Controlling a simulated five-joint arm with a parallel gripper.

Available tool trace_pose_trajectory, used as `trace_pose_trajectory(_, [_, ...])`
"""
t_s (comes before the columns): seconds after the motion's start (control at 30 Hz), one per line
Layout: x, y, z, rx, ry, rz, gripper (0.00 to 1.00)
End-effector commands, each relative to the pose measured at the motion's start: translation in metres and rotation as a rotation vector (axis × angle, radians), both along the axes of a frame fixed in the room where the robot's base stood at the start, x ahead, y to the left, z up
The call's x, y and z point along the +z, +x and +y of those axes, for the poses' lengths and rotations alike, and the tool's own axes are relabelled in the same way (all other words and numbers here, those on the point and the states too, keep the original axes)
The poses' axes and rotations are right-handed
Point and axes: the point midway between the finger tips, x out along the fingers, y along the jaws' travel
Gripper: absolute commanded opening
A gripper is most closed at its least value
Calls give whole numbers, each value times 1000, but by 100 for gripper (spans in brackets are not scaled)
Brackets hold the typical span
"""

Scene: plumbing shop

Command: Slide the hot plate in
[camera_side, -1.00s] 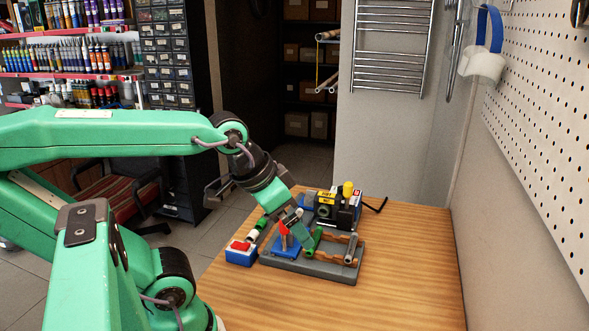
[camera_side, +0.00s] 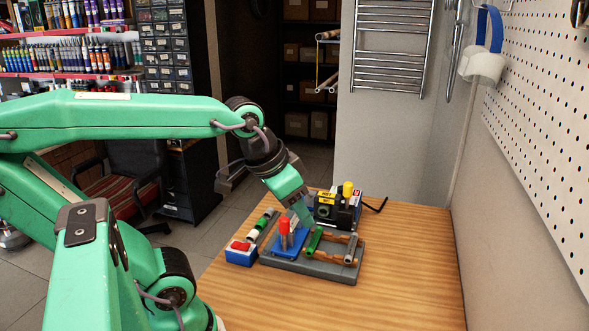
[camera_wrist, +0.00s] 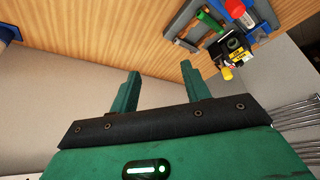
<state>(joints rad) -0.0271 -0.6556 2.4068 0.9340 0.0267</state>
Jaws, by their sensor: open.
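My gripper (camera_side: 306,220) is above the work, slanting down, its jaws open. In the wrist view my gripper (camera_wrist: 160,74) has two green fingers spread wide with nothing between them. A red-handled piece (camera_side: 285,226) stands upright in a blue holder (camera_side: 288,249), just left of the fingertips; it also shows at the top of the wrist view (camera_wrist: 236,8). Which piece is the hot plate I cannot tell. A grey frame (camera_side: 312,268) carries a green bar (camera_side: 314,240) and a grey bar (camera_side: 351,248). The fingers partly cover the pieces behind them.
A black machine (camera_side: 347,212) with a yellow knob (camera_side: 348,188) stands behind the grey frame. A blue block with a red top (camera_side: 240,253) lies at left, with coloured tubes (camera_side: 260,226) behind it. The wooden table (camera_side: 390,300) is clear in front and at right.

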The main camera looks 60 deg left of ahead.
Motion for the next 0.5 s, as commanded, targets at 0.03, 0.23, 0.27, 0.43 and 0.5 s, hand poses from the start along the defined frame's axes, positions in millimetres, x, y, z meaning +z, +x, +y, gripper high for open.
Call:
trace_pose_trajectory(0.03, [4, 8, 3, 3, 3, 13, 47])
trace_pose_trajectory(0.23, [21, 42, 16, 7, 17, 71, 47])
trace_pose_trajectory(0.27, [23, 47, 19, 8, 19, 79, 47])
trace_pose_trajectory(0.43, [32, 79, 34, 9, 27, 130, 47])
trace_pose_trajectory(0.5, [34, 92, 41, 10, 29, 149, 47])
